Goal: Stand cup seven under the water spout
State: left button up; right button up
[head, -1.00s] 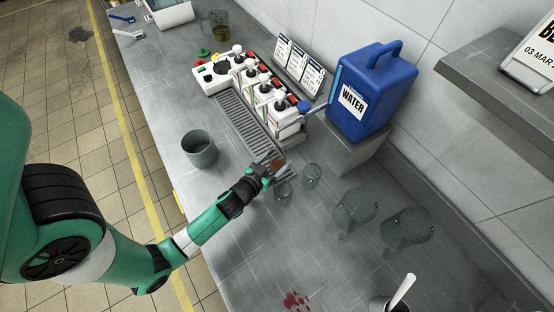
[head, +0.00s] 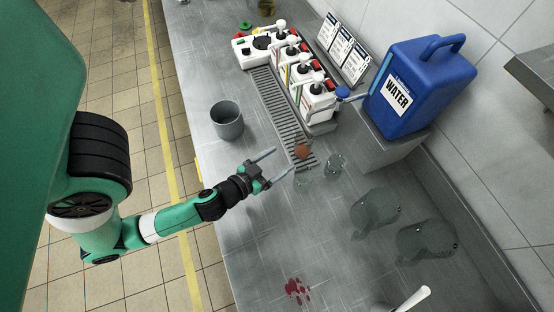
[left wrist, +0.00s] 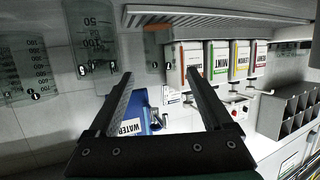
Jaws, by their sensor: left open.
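My left gripper (head: 283,160) is open and empty over the counter, its fingers pointing toward the near end of the drip grille (head: 268,95). A small clear glass (head: 304,180) stands just beyond its fingertips, and a second one (head: 335,165) stands to its right. I cannot read a seven on either. The blue water jug (head: 410,90) stands on a grey block, with its spout (head: 345,92) toward the grille. In the left wrist view the open jaws (left wrist: 157,78) show with clear marked glasses beyond them. My right gripper is not in view.
A brown disc (head: 302,151) is at the grille's near end. A grey pot (head: 227,120) stands left of the grille. Syrup dispensers (head: 318,97) line its far side. Two large clear jugs (head: 375,210) (head: 428,240) stand at right. A red spill (head: 297,290) marks the front counter.

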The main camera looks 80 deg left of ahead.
pick_arm(q)
jog(key=shift+r, duration=0.1)
dwell(0.3)
jog(key=w+d+r+t, duration=0.2)
jog(key=w+r, duration=0.4)
jog(key=r, duration=0.3)
jog(key=w+d+r+t+h, duration=0.1)
jog(key=w+r+t, duration=0.2)
jog(key=w+r, duration=0.5)
jog(key=w+d+r+t, duration=0.2)
jog(key=w+r, duration=0.3)
jog(key=r, duration=0.6)
jog(key=s+d+r+m+t+h, duration=0.1)
jog(key=d+r+m+t+h, duration=0.1)
jog(key=r, duration=0.8)
jog(key=s+d+r+m+t+h, duration=0.2)
jog(key=d+r+m+t+h, duration=0.1)
jog(key=r, duration=0.7)
jog(key=s+d+r+m+t+h, duration=0.1)
jog(key=d+r+m+t+h, duration=0.1)
jog(key=r, duration=0.8)
jog(key=d+t+h, duration=0.1)
jog(key=d+h, duration=0.1)
jog(key=d, duration=0.1)
jog(key=shift+s+d+m, duration=0.25)
jog(key=shift+d+m, duration=0.05)
jog(key=shift+d, duration=0.05)
jog(key=shift+r, duration=0.15)
